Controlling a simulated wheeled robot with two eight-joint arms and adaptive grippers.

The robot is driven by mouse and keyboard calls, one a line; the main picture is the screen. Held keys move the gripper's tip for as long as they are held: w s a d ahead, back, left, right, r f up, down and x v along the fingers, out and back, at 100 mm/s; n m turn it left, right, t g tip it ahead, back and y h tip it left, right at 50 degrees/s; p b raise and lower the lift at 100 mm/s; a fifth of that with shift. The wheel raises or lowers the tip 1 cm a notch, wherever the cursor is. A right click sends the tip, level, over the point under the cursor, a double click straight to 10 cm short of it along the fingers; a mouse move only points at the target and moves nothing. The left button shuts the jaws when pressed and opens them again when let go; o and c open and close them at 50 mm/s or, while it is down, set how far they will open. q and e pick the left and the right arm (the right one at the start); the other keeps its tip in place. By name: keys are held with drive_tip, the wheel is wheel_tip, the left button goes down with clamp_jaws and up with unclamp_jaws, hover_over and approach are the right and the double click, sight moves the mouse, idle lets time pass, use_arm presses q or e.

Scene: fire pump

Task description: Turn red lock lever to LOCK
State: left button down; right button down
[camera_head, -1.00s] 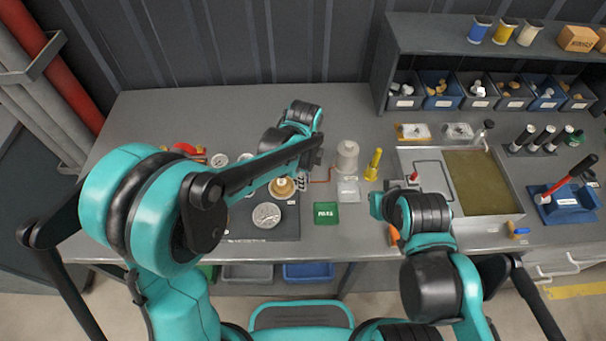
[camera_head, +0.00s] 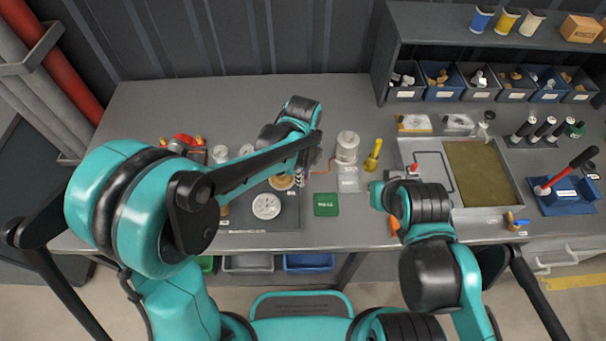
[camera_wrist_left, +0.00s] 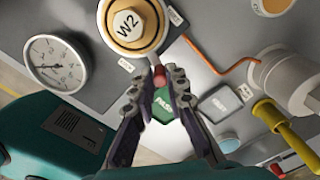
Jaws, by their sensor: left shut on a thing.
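The red lock lever (camera_wrist_left: 159,76) shows as a small red end between my left fingertips in the left wrist view. In the head view my left gripper (camera_head: 302,174) is over the right side of the dark panel (camera_head: 285,220), and the lever is hidden there.
A dial gauge (camera_wrist_left: 57,62) is left of the brass part. A green tag (camera_head: 326,204), a pale cylinder (camera_head: 347,147) and a yellow tool (camera_head: 373,156) are to the right. A tray (camera_head: 477,174) lies farther right. The back left of the bench is clear.

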use_arm(q)
drive_tip(key=c, duration=1.5)
unclamp_jaws()
wheel_tip(320, 180, up, 12)
